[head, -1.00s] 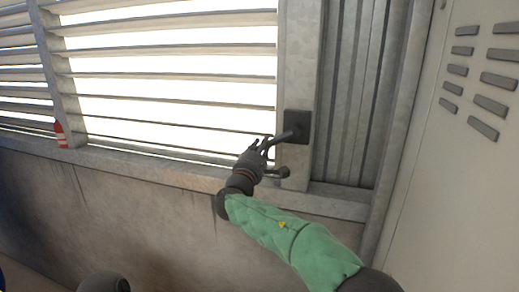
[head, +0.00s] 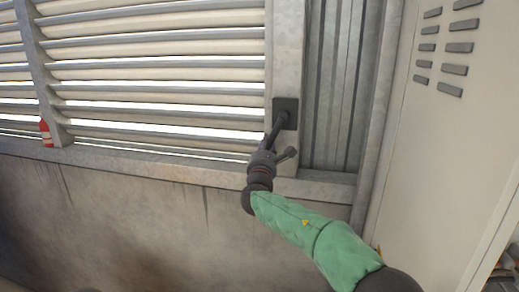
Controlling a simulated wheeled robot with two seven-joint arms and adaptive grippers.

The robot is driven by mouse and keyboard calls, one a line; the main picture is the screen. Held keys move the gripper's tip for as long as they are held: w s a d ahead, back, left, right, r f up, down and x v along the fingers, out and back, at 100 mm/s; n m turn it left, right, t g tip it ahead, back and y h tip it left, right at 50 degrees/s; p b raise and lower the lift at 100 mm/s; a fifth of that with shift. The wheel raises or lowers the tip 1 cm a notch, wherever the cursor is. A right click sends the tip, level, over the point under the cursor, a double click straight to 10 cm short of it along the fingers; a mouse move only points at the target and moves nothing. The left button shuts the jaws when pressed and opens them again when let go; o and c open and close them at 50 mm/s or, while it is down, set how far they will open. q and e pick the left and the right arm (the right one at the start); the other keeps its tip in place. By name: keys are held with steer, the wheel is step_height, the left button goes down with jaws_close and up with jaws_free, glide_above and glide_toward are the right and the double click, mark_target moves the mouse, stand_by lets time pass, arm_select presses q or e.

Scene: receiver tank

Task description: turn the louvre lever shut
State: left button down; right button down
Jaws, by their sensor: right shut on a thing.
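The louvre lever (head: 279,122) is a dark handle on a square dark plate (head: 288,108) fixed to the grey post right of the louvre. It slants down and to the left from the plate. My right gripper (head: 268,146) is shut on the lever near its lower end and hides that end. The louvre slats (head: 160,88) are tilted, with narrow bright gaps between them. My left gripper is not in view.
A pale cabinet (head: 430,150) with dark vent slots stands at the right. A red and white object (head: 46,133) sits on the ledge at the left. A stained concrete wall (head: 120,210) lies below the louvre.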

steer(key=shift+f, duration=0.15)
steer(key=c, duration=0.9)
jaws_free()
steer(key=shift+d, duration=0.15)
steer(key=v, duration=1.2)
